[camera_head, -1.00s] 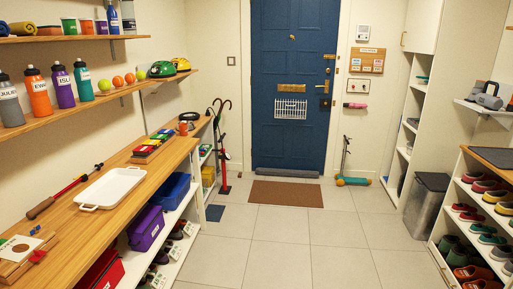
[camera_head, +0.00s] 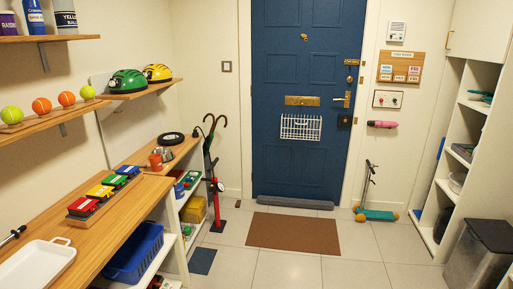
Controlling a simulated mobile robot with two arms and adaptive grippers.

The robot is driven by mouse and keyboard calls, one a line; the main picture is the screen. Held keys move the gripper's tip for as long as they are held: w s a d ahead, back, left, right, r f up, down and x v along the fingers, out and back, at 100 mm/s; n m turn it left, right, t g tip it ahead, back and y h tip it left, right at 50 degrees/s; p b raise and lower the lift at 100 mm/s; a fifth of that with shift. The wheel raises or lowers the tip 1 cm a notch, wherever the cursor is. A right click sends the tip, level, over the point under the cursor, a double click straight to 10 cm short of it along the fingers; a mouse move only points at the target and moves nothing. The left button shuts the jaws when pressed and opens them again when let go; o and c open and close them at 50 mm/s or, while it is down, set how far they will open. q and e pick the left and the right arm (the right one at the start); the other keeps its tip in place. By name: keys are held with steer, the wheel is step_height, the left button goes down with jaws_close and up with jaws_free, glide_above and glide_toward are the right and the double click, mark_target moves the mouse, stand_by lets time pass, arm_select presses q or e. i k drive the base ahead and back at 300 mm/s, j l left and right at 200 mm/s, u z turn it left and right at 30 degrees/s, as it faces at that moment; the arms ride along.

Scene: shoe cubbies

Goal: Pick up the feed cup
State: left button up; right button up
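A small orange-red cup (camera_head: 155,162) stands near the front edge of the far, lower part of the wooden counter on the left. It is the only cup-like thing on that surface; no label on it is readable, so I cannot confirm that it is the feed cup. A metal bowl-like item (camera_head: 167,152) is right beside it, partly hidden. A round black item (camera_head: 171,138) lies behind them. Neither of my grippers is in view.
The near counter (camera_head: 88,240) holds a row of toy cars (camera_head: 101,192) and a white tray (camera_head: 38,268). A blue basket (camera_head: 134,253) sits below. Umbrellas and a red pump-like item (camera_head: 213,185) stand past the counter. The tiled floor (camera_head: 290,270) ahead is clear up to the brown mat (camera_head: 293,233).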

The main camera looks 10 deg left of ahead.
mark_target(156, 159)
steer(key=i+l+u, duration=0.1)
steer(key=i, duration=1.75)
steer(key=i+l+u, duration=0.15)
steer(key=i+u, duration=0.3)
steer(key=i+l+u, duration=0.25)
steer(key=i+u, duration=0.15)
steer(key=i+l+u, duration=0.7)
steer(key=l+u, duration=0.15)
